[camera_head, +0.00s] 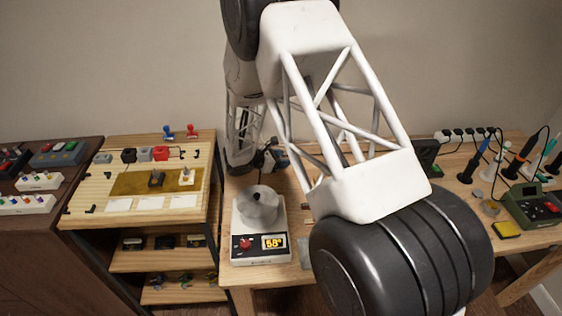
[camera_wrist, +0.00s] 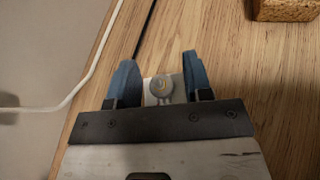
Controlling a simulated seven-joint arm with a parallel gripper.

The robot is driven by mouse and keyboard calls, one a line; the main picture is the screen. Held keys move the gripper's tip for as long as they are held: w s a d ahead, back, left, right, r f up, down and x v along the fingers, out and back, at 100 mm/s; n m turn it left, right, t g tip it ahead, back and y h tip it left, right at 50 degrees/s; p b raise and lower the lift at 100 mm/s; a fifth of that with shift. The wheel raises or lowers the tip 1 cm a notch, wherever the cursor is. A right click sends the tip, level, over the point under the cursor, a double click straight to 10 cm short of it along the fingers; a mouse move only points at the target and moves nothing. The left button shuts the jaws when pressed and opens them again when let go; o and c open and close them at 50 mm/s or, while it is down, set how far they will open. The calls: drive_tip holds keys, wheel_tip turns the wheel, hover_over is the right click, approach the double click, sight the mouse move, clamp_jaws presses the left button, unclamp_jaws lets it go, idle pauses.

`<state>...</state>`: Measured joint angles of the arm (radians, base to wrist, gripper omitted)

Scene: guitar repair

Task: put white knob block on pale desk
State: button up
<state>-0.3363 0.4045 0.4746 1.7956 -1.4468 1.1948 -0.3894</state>
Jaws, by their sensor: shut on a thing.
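My gripper (camera_wrist: 160,80) shows in the wrist view, with its two blue fingers closed on a small white block with a round grey knob (camera_wrist: 160,87). The block sits between the fingertips, over a pale wood surface (camera_wrist: 200,30). I cannot tell whether the block touches the wood. In the head view the pale desk (camera_head: 455,165) runs across the middle and right; my large arm covers much of it.
In the wrist view a white cable (camera_wrist: 85,80) runs past the wood's left edge, and a brown cork-like block (camera_wrist: 285,10) is at top right. In the head view, a hotplate (camera_head: 260,225) stands left of my arm, and soldering tools (camera_head: 510,165) crowd the right.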

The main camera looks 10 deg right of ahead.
drive_tip(key=shift+f, duration=0.55)
drive_tip(key=shift+f, duration=0.1)
drive_tip(key=o, duration=0.9)
drive_tip(key=shift+v, duration=0.9)
drive_tip(key=v, duration=0.3)
drive_tip(key=shift+a+r, duration=0.15)
drive_tip(key=shift+r, duration=3.55)
